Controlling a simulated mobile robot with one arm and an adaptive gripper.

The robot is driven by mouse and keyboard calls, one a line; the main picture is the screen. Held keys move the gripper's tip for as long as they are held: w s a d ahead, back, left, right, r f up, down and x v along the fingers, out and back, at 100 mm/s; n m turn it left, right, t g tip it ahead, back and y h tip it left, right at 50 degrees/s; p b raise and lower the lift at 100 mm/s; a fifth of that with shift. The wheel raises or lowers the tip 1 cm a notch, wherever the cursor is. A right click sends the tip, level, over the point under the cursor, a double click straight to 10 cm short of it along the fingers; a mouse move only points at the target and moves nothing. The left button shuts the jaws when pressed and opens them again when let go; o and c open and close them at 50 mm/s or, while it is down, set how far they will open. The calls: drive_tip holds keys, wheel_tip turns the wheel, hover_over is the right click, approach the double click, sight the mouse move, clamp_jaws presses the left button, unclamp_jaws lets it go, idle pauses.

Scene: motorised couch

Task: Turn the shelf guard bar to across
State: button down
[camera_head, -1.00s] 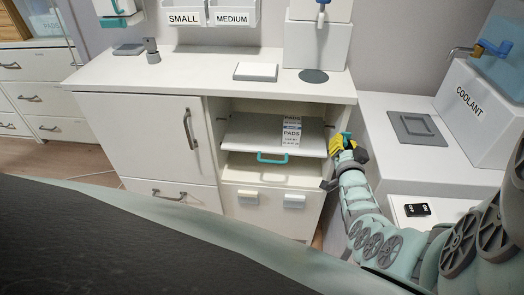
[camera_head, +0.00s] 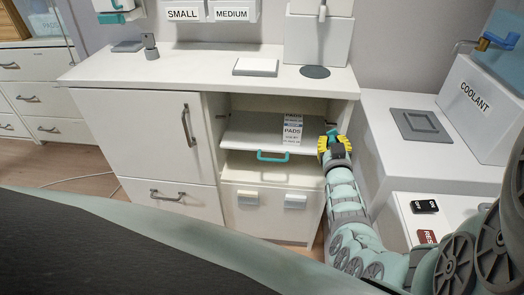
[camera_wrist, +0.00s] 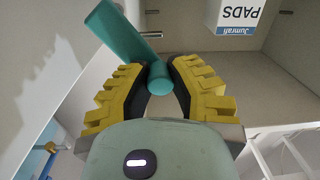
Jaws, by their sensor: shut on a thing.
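The shelf guard bar is a short teal rod (camera_wrist: 125,42) at the top of the wrist view. It slants from upper left down to a rounded end between my fingertips. My gripper (camera_wrist: 158,82) has yellow ribbed fingers with dark pads, closed on that end. In the head view my gripper (camera_head: 334,147) is at the right front edge of the open shelf bay. Only a small teal piece of the bar (camera_head: 333,132) shows above the fingers there; its exact angle is hard to tell. The shelf (camera_head: 250,132) lies just left of my gripper.
A box labelled PADS (camera_head: 292,130) stands on the shelf, close left of my gripper. A teal handle (camera_head: 272,157) is on the tray below. The white cabinet top (camera_head: 200,68) is above. A lower counter (camera_head: 385,150) with a coolant box (camera_head: 475,105) is at right.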

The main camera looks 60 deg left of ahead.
drive_tip(key=shift+s+a+f+n, duration=0.15)
drive_tip(key=shift+s+f+n, duration=0.15)
drive_tip(key=shift+n, duration=0.2)
drive_tip(key=shift+f+b, duration=0.1)
drive_tip(key=shift+b, duration=0.2)
drive_tip(key=c, duration=0.8)
unclamp_jaws()
drive_tip(key=shift+w, duration=0.1)
drive_tip(key=v, duration=1.2)
drive_tip(key=shift+r, duration=0.35)
